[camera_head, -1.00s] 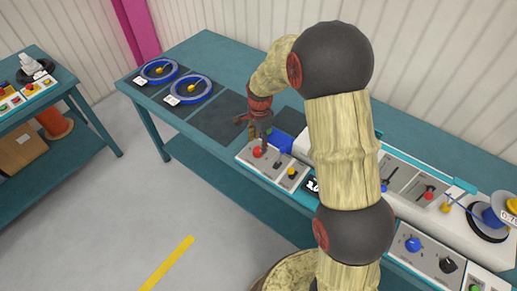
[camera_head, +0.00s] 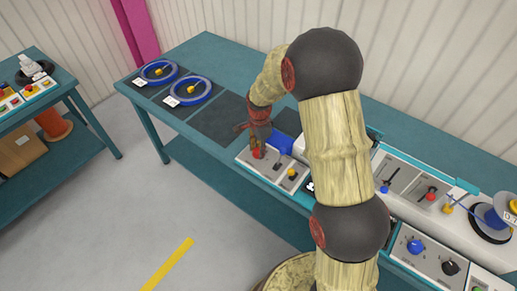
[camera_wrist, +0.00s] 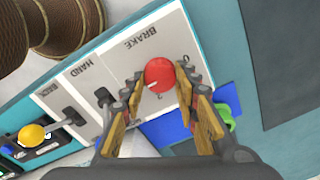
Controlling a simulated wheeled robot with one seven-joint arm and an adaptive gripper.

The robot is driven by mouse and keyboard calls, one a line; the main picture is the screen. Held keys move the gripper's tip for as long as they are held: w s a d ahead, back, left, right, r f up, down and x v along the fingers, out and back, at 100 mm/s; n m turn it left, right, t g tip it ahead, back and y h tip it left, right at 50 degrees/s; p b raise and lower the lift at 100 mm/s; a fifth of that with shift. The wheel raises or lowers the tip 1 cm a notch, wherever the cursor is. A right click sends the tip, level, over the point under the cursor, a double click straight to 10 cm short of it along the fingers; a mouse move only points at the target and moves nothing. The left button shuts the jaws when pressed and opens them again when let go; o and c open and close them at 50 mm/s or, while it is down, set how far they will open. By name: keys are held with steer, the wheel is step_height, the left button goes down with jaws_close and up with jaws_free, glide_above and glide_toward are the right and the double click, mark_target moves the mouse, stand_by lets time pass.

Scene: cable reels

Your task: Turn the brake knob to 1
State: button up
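The brake knob (camera_wrist: 160,75) is round and red with a white pointer line, on a pale panel marked BRAKE in the wrist view. Its pointer aims to the lower left; of the scale marks around it, a 0 and a 2 seem readable. My gripper (camera_wrist: 158,95) is open, with one finger on each side of the knob. I cannot tell whether the fingers touch it. In the head view my gripper (camera_head: 256,148) is over the red knob at the left end of the control panel (camera_head: 268,174), partly hiding it.
The HAND lever (camera_wrist: 103,97) and a yellow knob (camera_wrist: 32,135) sit on the same panel. A blue part (camera_wrist: 165,128) and a green one (camera_wrist: 228,116) lie close beside the fingers. Blue reels (camera_head: 190,90) stand on the table's far left; a dark mat (camera_head: 217,118) is bare.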

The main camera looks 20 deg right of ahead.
steer(key=c, duration=0.6)
steer(key=shift+n, duration=0.3)
steer(key=n+p, duration=0.3)
steer(key=n, duration=0.2)
steer(key=n+p, duration=0.1)
steer(key=n, duration=0.5)
steer(key=shift+w+p, duration=0.15)
steer(key=shift+p, duration=0.2)
steer(key=n+p, duration=0.1)
steer(key=n, duration=0.5)
steer(key=shift+a, duration=0.1)
steer(key=n+p, duration=0.1)
steer(key=n, duration=0.5)
steer(key=shift+g, duration=0.3)
steer(key=o, duration=1.2)
steer(key=shift+c, duration=0.2)
